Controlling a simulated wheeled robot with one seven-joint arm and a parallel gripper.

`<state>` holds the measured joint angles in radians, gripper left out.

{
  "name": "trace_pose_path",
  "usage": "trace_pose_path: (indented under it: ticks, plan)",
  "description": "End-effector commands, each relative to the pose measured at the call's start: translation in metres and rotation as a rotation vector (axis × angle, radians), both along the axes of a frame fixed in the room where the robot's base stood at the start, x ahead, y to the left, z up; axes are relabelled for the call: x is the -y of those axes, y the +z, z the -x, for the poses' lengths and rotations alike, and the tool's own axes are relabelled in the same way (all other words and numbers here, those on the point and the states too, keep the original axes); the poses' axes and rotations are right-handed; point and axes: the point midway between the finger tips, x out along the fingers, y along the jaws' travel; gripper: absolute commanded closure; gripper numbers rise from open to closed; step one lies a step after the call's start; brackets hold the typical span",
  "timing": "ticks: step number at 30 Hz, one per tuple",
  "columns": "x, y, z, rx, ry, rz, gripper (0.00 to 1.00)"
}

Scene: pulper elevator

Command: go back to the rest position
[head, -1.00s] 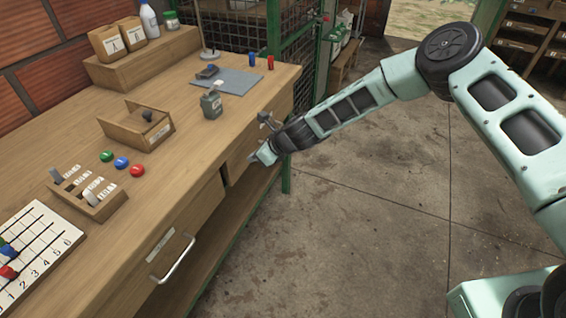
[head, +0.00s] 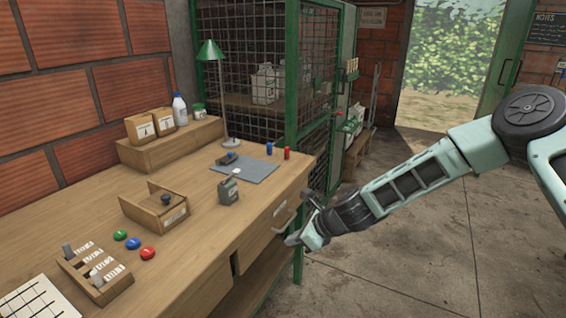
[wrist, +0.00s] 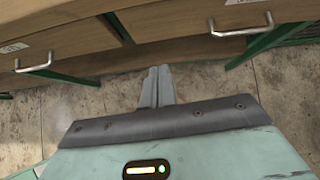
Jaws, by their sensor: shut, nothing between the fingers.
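My gripper (head: 292,239) is in front of the workbench (head: 100,210), beside its right-hand drawer front. It holds nothing. In the wrist view my gripper's two fingers (wrist: 157,86) lie side by side, shut, with bare concrete floor and the bench's drawer fronts beyond them. My arm reaches in from the right in the head view, bent at the large round joint, with the forearm sloping down to the left. In the head view a drawer handle (head: 284,222) shows just above and left of my gripper. I cannot tell whether the gripper touches anything.
A green wire-mesh cage (head: 318,100) stands behind the bench's far end. A green lamp (head: 210,50), a wooden box (head: 155,208) and coloured buttons (head: 134,243) are on the bench. Open concrete floor (head: 400,265) lies to the right, with a doorway (head: 445,70) at the back.

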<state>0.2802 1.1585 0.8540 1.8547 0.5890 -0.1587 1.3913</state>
Motion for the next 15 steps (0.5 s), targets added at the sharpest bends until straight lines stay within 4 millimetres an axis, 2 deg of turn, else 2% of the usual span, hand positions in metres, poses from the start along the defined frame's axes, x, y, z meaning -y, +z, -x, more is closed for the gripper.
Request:
trace_pose_path:
  ticks: [5, 8, 11, 15]
  plan:
    - [-0.025, 0.044, 0.05, 0.167, 0.358, 0.13, 1.0]
    - [-0.032, 0.07, 0.091, 0.287, 0.635, 0.229, 1.0]
    - [-0.031, 0.094, 0.131, 0.398, 0.902, 0.322, 1.0]
    - [-0.018, 0.125, 0.185, 0.535, 1.264, 0.439, 1.0]
